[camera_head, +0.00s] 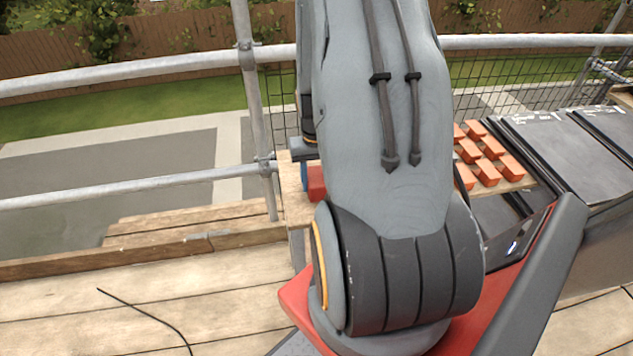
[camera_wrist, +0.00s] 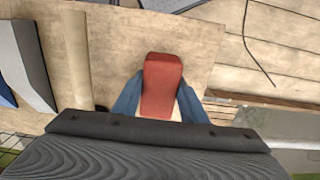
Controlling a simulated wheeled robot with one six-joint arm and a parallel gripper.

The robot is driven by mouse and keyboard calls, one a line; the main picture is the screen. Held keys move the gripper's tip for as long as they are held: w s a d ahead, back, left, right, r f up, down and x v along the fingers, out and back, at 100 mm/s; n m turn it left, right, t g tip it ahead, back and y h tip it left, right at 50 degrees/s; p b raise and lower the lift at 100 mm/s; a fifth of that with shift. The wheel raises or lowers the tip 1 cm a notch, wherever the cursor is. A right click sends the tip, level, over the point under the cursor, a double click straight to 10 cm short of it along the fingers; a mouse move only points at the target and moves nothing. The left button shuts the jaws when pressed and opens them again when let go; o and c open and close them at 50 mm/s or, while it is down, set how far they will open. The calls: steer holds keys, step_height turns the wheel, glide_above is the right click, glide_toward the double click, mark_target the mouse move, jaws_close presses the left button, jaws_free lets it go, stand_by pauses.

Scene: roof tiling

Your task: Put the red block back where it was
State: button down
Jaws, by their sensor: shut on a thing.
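The red block (camera_wrist: 162,80) is between the two blue fingers of my gripper (camera_wrist: 159,98) in the wrist view. The fingers are shut on its sides. It is over a pale wooden board (camera_wrist: 120,50); I cannot tell whether it touches the board. In the head view, part of the red block (camera_head: 316,184) shows at the left of my arm, beside a blue finger. My arm hides most of the gripper there.
Several orange-red blocks (camera_head: 487,172) sit on a board at the right, by dark panels (camera_head: 565,145). Scaffold rails (camera_head: 140,190) run along the left. A pale rod (camera_wrist: 78,60) and a grey wedge-like piece (camera_wrist: 30,65) lie left of the block.

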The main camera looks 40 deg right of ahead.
mark_target(316, 177)
steer(key=shift+f, duration=0.5)
steer(key=c, duration=1.1)
jaws_free()
step_height(316, 177, up, 12)
steer(key=shift+r+b, duration=0.1)
steer(key=shift+b, duration=0.9)
steer(key=a+r+n, duration=0.1)
steer(key=a+n, duration=0.1)
steer(key=a, duration=0.6)
steer(key=s+a+r+n, duration=0.1)
steer(key=a+r+n, duration=0.1)
steer(key=a, duration=0.6)
steer(key=s+a+r+n+t, duration=0.1)
steer(key=a+n, duration=0.1)
steer(key=a, duration=0.6)
steer(key=shift+s+r, duration=0.15)
steer(key=shift+s, duration=0.05)
